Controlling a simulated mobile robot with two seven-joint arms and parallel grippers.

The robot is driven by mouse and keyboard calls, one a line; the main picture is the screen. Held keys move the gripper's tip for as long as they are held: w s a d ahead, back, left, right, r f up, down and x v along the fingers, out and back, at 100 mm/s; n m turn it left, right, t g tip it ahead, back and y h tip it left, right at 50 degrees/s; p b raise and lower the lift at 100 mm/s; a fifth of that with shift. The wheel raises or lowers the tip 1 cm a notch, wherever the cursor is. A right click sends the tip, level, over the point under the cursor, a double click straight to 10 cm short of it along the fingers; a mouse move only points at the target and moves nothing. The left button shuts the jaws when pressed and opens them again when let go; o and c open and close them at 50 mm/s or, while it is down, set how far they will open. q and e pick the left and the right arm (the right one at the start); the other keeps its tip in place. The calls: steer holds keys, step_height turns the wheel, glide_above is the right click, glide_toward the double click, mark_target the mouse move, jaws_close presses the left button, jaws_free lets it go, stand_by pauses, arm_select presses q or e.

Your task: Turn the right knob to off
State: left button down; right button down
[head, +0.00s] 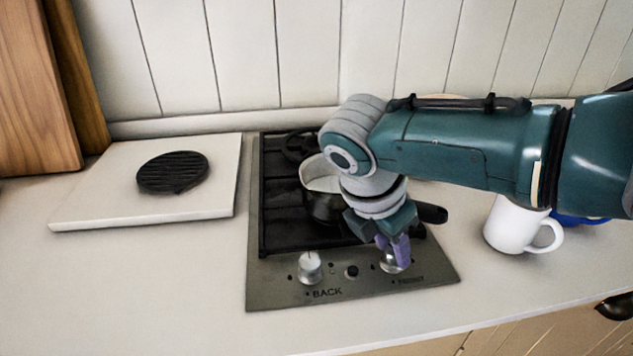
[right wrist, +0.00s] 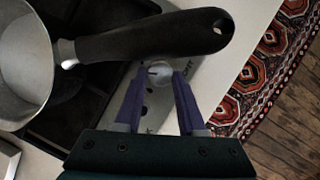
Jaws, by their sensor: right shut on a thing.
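The right knob (head: 396,263) is a silvery knob on the front panel of the hob (head: 300,292), partly hidden by my fingers. My right gripper (head: 393,249) reaches down to it from above, its purple fingers shut on it. In the right wrist view the fingers (right wrist: 160,76) lie on either side of the round pale knob (right wrist: 159,70). The left knob (head: 310,267) is in plain view, with "BACK" printed below it. I cannot read the right knob's setting. My left gripper is not in view.
A saucepan (head: 323,205) stands on the hob behind my gripper; its black handle (right wrist: 150,38) passes close to my fingers. A white mug (head: 512,228) stands at the right. A white board with a black trivet (head: 172,172) lies at the left. The front left counter is clear.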

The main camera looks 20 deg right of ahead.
steer(key=m+b, duration=0.1)
steer(key=m+g+b, duration=0.1)
steer(key=m, duration=0.1)
steer(key=shift+w+f, duration=0.15)
steer(key=shift+f, duration=0.05)
steer(key=shift+w+r+m+g+b, duration=0.15)
steer(key=shift+m+g+b, duration=0.35)
steer(key=shift+m+b, duration=0.55)
steer(key=c, duration=0.8)
jaws_free()
steer(key=shift+o, duration=0.2)
steer(key=shift+r, duration=0.15)
steer(key=p+v, duration=0.2)
steer(key=v, duration=0.7)
steer(key=shift+r+p, duration=0.3)
steer(key=shift+r, duration=0.05)
